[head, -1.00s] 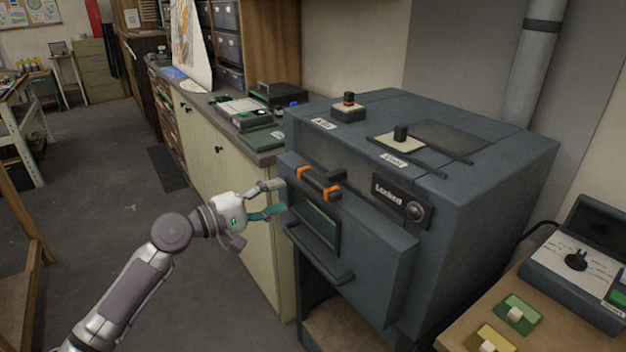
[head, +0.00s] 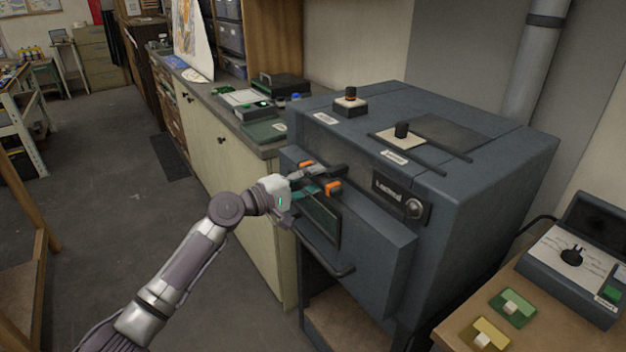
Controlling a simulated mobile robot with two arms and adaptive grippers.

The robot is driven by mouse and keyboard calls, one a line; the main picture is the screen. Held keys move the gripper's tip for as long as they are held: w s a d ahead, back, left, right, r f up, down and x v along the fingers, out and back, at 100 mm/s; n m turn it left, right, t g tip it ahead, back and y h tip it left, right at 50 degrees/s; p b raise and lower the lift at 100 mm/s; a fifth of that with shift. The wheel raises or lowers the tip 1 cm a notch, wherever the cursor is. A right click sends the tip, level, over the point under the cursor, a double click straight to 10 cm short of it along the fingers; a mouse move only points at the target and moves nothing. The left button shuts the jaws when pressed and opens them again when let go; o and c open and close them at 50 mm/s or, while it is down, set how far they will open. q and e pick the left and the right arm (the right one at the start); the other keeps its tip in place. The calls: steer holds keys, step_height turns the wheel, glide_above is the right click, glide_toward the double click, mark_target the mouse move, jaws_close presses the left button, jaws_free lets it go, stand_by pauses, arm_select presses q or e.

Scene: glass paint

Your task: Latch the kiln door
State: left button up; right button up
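A dark latch handle with orange bands (head: 333,188) is on the upper front, partly hidden by my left gripper (head: 322,179). The gripper's fingers are at the handle, one above and one below, and I cannot tell whether they are closed on it. A sign plate (head: 402,197) with a round knob is right of the handle; its word is blurred. My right gripper is not in view.
A dark bar handle (head: 328,262) juts from the lower door below a small window. Knobs (head: 350,98) sit on the kiln top. A control box (head: 575,265) and coloured tiles (head: 512,307) are on the wooden table at right.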

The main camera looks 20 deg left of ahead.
arm_select(q)
jaws_close()
